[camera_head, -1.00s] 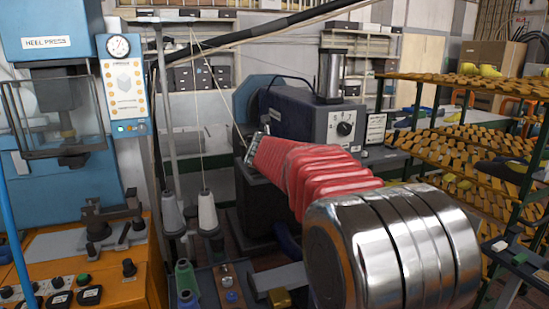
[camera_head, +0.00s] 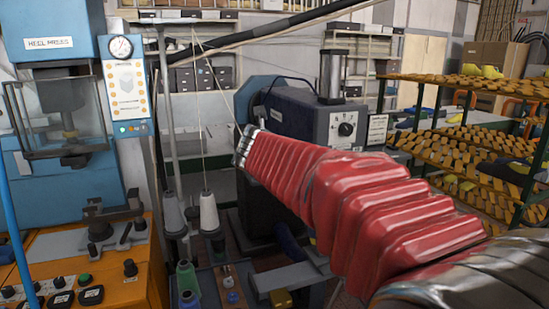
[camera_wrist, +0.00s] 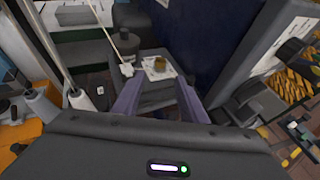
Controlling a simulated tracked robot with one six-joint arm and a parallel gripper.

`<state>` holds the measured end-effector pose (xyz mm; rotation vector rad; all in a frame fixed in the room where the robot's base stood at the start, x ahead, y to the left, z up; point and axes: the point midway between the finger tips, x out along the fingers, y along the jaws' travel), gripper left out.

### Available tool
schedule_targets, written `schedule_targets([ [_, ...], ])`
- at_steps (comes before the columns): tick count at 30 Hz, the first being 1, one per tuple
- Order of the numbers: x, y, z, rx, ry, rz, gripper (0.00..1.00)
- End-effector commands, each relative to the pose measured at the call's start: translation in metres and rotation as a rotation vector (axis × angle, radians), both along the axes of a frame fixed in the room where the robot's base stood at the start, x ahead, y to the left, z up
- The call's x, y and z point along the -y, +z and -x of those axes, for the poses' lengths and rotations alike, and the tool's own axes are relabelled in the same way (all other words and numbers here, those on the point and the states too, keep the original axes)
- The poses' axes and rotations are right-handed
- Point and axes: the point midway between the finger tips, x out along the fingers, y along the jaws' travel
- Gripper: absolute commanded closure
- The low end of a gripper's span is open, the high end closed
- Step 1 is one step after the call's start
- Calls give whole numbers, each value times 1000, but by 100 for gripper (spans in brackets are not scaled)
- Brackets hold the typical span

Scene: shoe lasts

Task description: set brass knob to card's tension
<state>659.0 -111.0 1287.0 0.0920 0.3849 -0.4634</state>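A small brass-coloured knob (camera_wrist: 160,63) sits on a pale plate on a grey machine in the wrist view. My gripper (camera_wrist: 156,82) has its two purple fingers spread apart, with nothing held between them. The knob lies beyond the fingertips, roughly in line with the gap and apart from both fingers. In the head view, my red-sleeved arm hides the gripper and the knob. A white printed card (camera_head: 377,129) stands right of the grey machine there; its text is too small to read.
A grey machine with a black dial (camera_head: 346,129) stands behind my arm. Thread cones (camera_head: 208,211) stand to the left, beside a blue heel press (camera_head: 55,35). Racks of shoe lasts (camera_head: 470,130) fill the right.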

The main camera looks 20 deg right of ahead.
Motion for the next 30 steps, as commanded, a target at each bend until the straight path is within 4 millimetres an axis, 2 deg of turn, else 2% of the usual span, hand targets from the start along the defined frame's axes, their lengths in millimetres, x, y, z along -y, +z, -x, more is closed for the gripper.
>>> schedule_targets([
  [6,-8,7,15,0,1,0,61],
  [18,-9,7,17,0,-1,-3,61],
  [22,-8,6,24,11,-23,-47,61],
  [26,-8,-2,43,44,-91,-182,61],
  [30,-9,-18,78,99,-223,-423,61],
])
